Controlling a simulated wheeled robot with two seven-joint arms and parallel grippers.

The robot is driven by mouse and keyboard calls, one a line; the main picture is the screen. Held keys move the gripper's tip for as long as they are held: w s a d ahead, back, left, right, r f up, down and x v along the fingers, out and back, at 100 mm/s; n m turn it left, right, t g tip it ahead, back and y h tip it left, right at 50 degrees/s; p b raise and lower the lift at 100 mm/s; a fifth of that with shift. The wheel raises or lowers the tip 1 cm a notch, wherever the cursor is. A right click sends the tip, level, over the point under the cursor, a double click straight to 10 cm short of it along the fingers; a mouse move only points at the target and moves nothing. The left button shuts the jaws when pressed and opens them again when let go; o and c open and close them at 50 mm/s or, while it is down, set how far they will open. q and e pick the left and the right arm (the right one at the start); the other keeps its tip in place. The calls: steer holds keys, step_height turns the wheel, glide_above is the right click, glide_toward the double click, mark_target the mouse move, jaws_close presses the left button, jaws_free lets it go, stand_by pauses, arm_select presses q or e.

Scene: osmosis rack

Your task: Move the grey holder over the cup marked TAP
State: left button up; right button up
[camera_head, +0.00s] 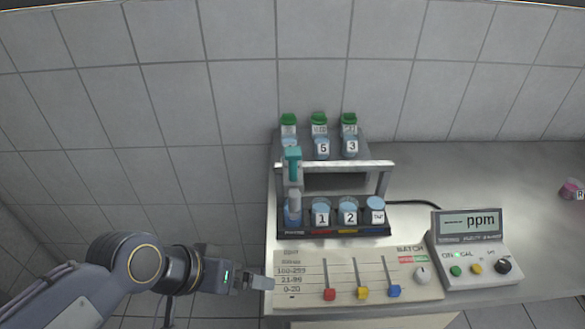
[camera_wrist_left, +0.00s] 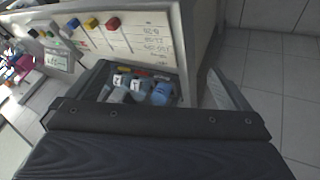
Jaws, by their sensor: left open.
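The grey holder (camera_head: 294,202) with a teal top (camera_head: 293,158) stands upright at the leftmost cup position of the rack's lower row. The cup marked TAP (camera_head: 376,211) is at the right end of that row, with cups 1 (camera_head: 321,213) and 2 (camera_head: 348,213) between. My left gripper (camera_head: 258,283) is open and empty, left of the console and in front of the rack, apart from the holder. In the left wrist view the open fingers (camera_wrist_left: 165,85) show, with the rack's cups (camera_wrist_left: 135,85) beyond. My right gripper is out of view.
A panel with red, yellow and blue sliders (camera_head: 362,292) lies in front. A ppm meter (camera_head: 470,248) sits right, and the counter (camera_head: 480,180) beyond is mostly clear.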

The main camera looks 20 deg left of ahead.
arm_select(q)
steer(key=shift+c, duration=0.9)
steer(key=shift+w+r, duration=0.2)
steer(key=shift+r, duration=0.15)
steer(key=shift+c, duration=1.1)
steer(key=w+r+m+g+p, duration=0.1)
steer(key=w+r, duration=0.1)
steer(key=w+r+m+g+p, duration=0.1)
steer(key=w+r, duration=0.2)
steer(key=w+r+m+g+y+p, duration=0.1)
steer(key=w+r, duration=0.1)
steer(key=shift+w+a+r, duration=0.15)
steer(key=shift+w, duration=0.2)
steer(key=c, duration=0.8)
step_height(320, 180, up, 4)
steer(key=m+g+y+p, duration=0.2)
steer(key=m+g+y, duration=0.1)
glide_above(294, 194)
steer(key=shift+s+a, duration=0.1)
steer(key=shift+s, duration=0.05)
steer(key=shift+w, duration=0.2)
steer(key=shift+f, duration=0.45)
step_height(294, 194, down, 7)
steer(key=shift+p, duration=0.3)
